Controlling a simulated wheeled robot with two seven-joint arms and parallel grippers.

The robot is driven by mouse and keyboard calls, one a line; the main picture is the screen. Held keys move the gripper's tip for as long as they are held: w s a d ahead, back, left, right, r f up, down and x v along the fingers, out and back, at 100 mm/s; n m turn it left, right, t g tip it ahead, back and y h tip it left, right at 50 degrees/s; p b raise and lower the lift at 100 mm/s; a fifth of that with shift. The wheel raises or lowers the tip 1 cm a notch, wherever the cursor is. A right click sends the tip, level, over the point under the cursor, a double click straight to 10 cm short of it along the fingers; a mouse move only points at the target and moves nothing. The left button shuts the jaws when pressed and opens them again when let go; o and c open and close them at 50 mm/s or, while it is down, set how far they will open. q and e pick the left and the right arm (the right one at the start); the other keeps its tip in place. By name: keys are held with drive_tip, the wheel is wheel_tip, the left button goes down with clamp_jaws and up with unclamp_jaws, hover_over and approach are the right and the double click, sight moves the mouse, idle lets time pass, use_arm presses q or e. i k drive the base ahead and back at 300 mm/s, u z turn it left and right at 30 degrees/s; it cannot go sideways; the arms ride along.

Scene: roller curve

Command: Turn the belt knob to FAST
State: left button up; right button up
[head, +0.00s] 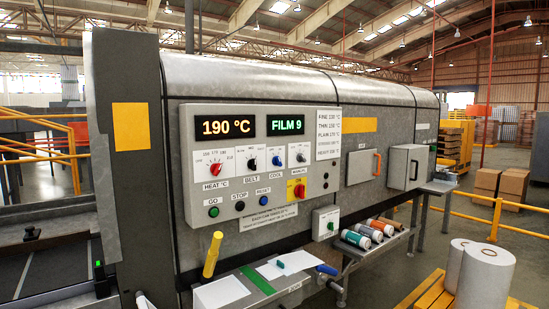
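The belt knob (252,163) is a small black knob on a white dial plate, above the label BELT on the grey control panel (325,186). It sits between the red HEAT knob (214,169) and the blue COOL knob (277,160). Its dial markings and pointer direction are too small to read. Neither gripper can be made out, and nothing touches the panel.
GO, STOP and RESET buttons sit below the knobs, with a red-and-yellow switch (298,190) to the right. A yellow-handled tool (212,255) stands below the panel. Papers and several rolls (370,232) lie on shelves. White film rolls (485,276) stand at right.

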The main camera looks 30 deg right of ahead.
sight(252, 163)
drive_tip(key=z, duration=0.7)
drive_tip(key=i, duration=1.4)
drive_tip(key=u, duration=0.7)
